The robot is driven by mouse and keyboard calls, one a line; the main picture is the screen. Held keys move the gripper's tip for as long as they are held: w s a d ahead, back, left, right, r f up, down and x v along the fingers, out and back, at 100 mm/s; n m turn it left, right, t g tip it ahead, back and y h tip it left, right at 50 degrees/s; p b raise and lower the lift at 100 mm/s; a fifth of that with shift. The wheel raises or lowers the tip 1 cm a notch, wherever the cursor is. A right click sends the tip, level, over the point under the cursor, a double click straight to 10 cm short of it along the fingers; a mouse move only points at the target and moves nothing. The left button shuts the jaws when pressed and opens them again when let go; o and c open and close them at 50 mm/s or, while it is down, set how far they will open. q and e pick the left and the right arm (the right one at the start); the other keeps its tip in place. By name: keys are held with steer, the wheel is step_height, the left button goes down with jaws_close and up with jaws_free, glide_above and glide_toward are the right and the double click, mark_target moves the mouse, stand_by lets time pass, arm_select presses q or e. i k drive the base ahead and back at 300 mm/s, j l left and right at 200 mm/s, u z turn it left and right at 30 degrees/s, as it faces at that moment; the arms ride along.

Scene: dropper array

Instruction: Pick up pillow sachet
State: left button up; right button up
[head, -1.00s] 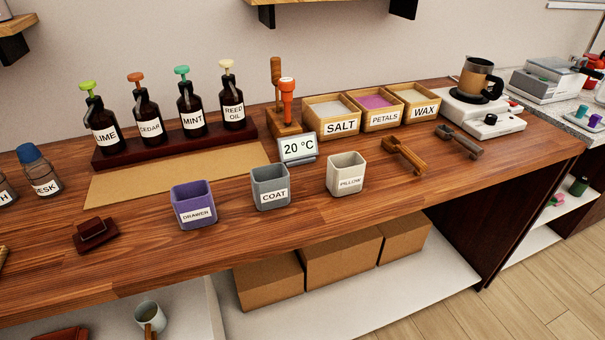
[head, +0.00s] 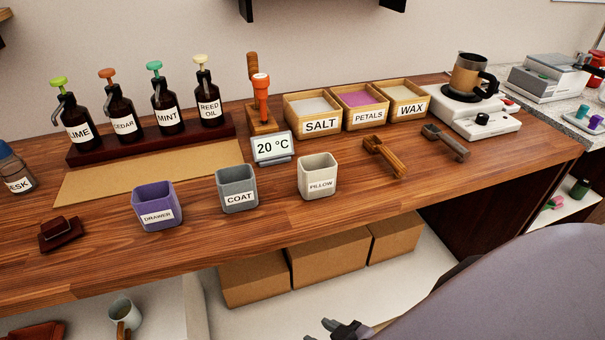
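The white square cup labelled PILLOW (head: 317,181) stands upright on the wooden counter, right of the grey COAT cup (head: 237,186). Nothing touches it. No separate sachet can be made out inside it. Dark parts of what looks like my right gripper (head: 342,331) show at the bottom edge, below and well apart from the PILLOW cup; most of it is cut off, so its opening cannot be judged. My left gripper is not in view.
The purple DRAWER cup (head: 157,205) stands left of COAT. A temperature display (head: 272,148) is behind the cups. Two wooden scoops (head: 384,156) lie to the right. SALT, PETALS and WAX boxes (head: 314,112) stand behind. The counter front before the PILLOW cup is clear.

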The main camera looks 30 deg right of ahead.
mark_target(316, 173)
steer(key=l+u, duration=0.25)
steer(key=k+l+u, duration=0.2)
steer(key=l, duration=0.25)
steer(key=k+l, duration=0.1)
steer(key=l, duration=0.3)
steer(key=k+l+u, duration=0.1)
steer(key=l, duration=0.25)
steer(key=k+l, duration=0.15)
steer(key=l, duration=0.2)
steer(key=k+l+u, duration=0.15)
steer(key=l, duration=0.25)
